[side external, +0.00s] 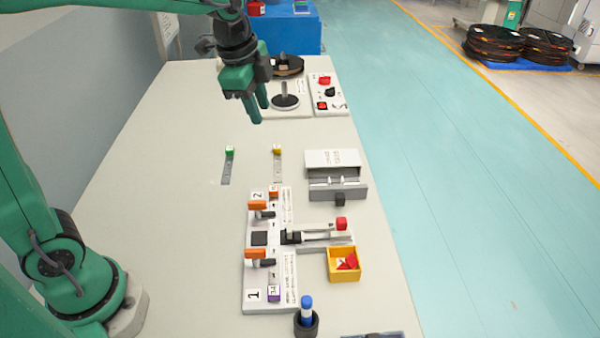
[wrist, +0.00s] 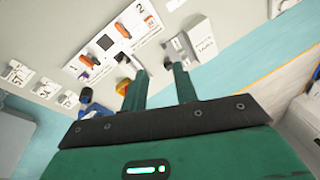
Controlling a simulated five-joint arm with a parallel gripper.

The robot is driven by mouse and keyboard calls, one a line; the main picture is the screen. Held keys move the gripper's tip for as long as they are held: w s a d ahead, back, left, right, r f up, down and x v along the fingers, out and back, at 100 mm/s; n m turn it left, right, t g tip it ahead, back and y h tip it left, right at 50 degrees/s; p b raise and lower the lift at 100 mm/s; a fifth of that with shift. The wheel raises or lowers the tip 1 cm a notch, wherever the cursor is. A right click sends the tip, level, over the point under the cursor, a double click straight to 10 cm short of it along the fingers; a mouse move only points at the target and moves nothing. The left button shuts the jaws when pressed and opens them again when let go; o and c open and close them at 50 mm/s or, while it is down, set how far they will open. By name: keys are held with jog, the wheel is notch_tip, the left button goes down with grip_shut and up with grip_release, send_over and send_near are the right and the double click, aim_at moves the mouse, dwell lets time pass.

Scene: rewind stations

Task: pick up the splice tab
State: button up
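Red pieces (side external: 347,262), the likeliest splice tabs, lie in a small yellow bin (side external: 345,278) beside the station board; I cannot make out a single tab's shape. The yellow bin shows in the wrist view (wrist: 122,87), partly hidden by my left finger. My gripper (side external: 259,106) hangs high above the far part of the table, well away from the bin. Its two fingers stand apart with nothing between them, as the wrist view (wrist: 160,80) also shows.
The white board (side external: 285,280) carries orange-handled clamps and a red-knobbed slide. A white box (side external: 332,160) with a grey drawer stands behind the bin. A blue marker (side external: 306,310) stands upright in a black holder nearby. The table's left part (side external: 160,170) is clear.

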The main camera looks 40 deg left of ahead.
jog(key=w+d+f+m+g, duration=0.2)
jog(key=w+d+f+m, duration=0.1)
jog(key=w+f+m, duration=0.5)
jog(key=w+d+f+m+g, duration=0.1)
jog(key=w+d+f+m, duration=0.3)
jog(key=w+f+m, duration=0.35)
jog(key=shift+n, duration=0.75)
jog(key=shift+w+a+f, duration=0.15)
jog(key=shift+f, duration=2.2)
jog(key=shift+w+a+f, duration=0.1)
jog(key=shift+w+f, duration=0.05)
jog(key=shift+f, duration=2.15)
grip_shut()
